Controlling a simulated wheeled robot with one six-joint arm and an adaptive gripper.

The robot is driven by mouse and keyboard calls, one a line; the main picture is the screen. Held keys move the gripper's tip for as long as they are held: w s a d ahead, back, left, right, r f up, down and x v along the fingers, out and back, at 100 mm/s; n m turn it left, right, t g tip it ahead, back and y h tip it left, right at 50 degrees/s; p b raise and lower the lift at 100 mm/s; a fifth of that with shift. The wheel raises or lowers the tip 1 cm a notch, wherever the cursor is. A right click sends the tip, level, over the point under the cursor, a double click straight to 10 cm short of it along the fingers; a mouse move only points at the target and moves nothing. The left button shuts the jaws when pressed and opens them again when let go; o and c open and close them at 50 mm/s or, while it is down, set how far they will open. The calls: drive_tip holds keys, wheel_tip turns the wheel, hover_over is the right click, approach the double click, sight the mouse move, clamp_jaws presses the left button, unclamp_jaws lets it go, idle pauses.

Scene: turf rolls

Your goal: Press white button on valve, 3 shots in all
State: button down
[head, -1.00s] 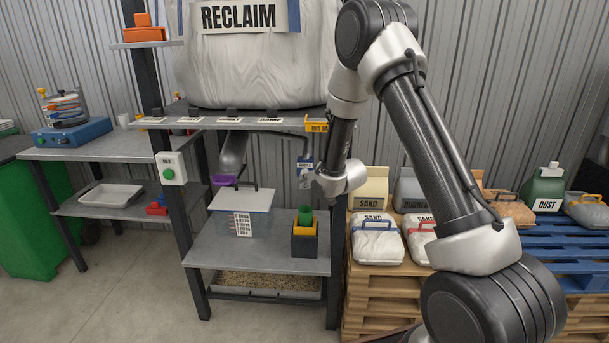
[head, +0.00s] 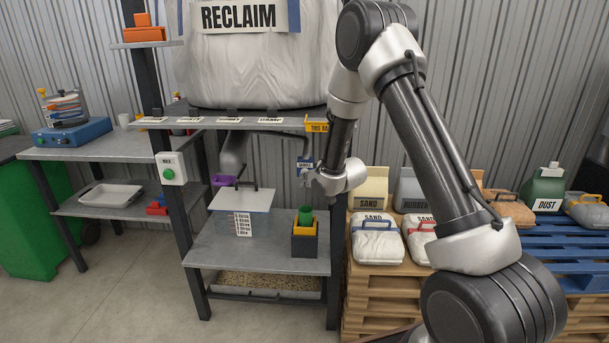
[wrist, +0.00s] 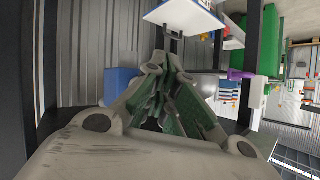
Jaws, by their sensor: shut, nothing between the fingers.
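The valve appears as a small blue block (head: 304,165) under the right end of the grey shelf, with a label on its face. My gripper (head: 312,180) is just below and right of it, fingers pointing left. In the wrist view the fingers (wrist: 160,68) are closed together with nothing between them, and a blue block (wrist: 121,80) is just left of them. I cannot tell whether they touch it. The white button cannot be made out. A grey spout (head: 233,150) hangs under the shelf, with a purple piece (head: 224,181) at its lower end.
A white plate with a handle (head: 240,200) and a printed list (head: 243,224) stand over the bench (head: 215,254). A green cup (head: 305,213) sits in a yellow-and-black holder (head: 304,240). Sand bags (head: 376,238) lie on pallets at right. A green-button box (head: 171,168) is on the left post.

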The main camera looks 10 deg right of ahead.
drive_tip(key=shift+w+d, duration=0.15)
drive_tip(key=shift+w, duration=0.4)
idle(1.2)
drive_tip(key=shift+s+a, duration=0.3)
drive_tip(key=shift+s, duration=0.65)
drive_tip(key=s, duration=0.1)
drive_tip(key=s+a, duration=0.1)
drive_tip(key=s, duration=0.2)
drive_tip(key=shift+s+a, duration=0.25)
drive_tip(key=shift+s, duration=0.1)
